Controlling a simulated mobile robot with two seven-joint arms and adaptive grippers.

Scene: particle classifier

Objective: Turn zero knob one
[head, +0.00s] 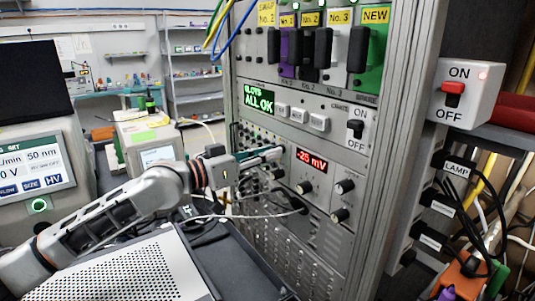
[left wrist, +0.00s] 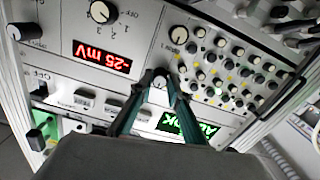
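My left gripper (head: 276,154) reaches the rack panel just left of the red "-25 mV" display (head: 312,161). In the left wrist view, its fingertips (left wrist: 155,77) are close together, with a small pale patch between them; I cannot tell whether this is a knob. The same display (left wrist: 101,57) is upside down to the left of the fingers. Several small knobs (left wrist: 222,72) fill the panel to the right. No zero label is readable. My right gripper is not in view.
Below the display in the head view are dark knobs, one at lower left (head: 305,187) and one at right (head: 345,186). White buttons and a green "ALL OK" screen (head: 259,100) sit above. Cables (head: 250,215) hang below my left gripper.

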